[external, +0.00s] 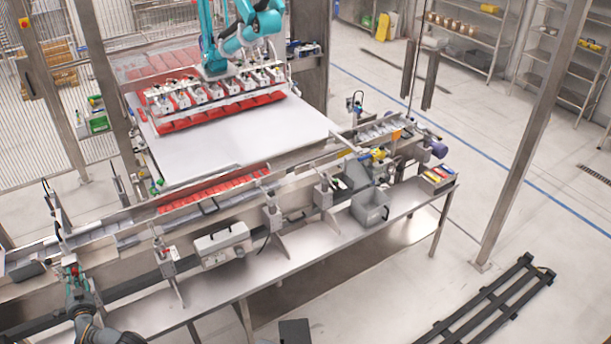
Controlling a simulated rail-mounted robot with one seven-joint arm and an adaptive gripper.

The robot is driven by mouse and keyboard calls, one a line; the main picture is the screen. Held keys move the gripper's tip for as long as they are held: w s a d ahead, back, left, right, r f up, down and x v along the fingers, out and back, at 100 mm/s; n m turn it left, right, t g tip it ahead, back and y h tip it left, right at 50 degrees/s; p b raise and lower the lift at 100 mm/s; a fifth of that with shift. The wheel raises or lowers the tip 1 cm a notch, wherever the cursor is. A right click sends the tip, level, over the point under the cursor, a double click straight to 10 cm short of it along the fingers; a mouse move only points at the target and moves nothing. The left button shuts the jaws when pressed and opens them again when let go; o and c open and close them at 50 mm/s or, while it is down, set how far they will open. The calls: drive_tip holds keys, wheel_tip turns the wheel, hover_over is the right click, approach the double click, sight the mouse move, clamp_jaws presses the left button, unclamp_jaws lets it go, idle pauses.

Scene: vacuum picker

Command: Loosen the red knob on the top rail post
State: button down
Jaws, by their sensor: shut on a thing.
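My gripper (70,264) is at the lower left, at the near edge of the conveyor, in front of a rail post (57,224). It is small in the view. A small spot of red, the red knob (74,271), shows at the gripper. The jaws are shut on it, and the fingers and wrist hide most of it. The post carries a dark handle at its top and stands at the conveyor's side rail (110,232). How far the knob is turned cannot be seen.
Another rail post (168,262) stands to the right of my gripper, with a white box (222,244) beyond it. A teal picker arm (245,35) holds a suction head over a white table (235,140).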

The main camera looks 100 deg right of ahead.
drive_tip(key=c, duration=2.5)
unclamp_jaws()
drive_tip(key=shift+w+a+n+p, duration=0.1)
drive_tip(key=shift+n+p, duration=0.15)
drive_tip(key=shift+n, duration=0.45)
drive_tip(key=shift+w+a+n+p, duration=0.1)
drive_tip(key=shift+n+p, duration=0.15)
drive_tip(key=shift+n, duration=0.45)
drive_tip(key=shift+c, duration=0.2)
drive_tip(key=shift+f, duration=0.2)
clamp_jaws()
drive_tip(key=o, duration=1)
unclamp_jaws()
drive_tip(key=shift+o, duration=0.7)
drive_tip(key=shift+s+d, duration=0.1)
drive_tip(key=v, duration=1.2)
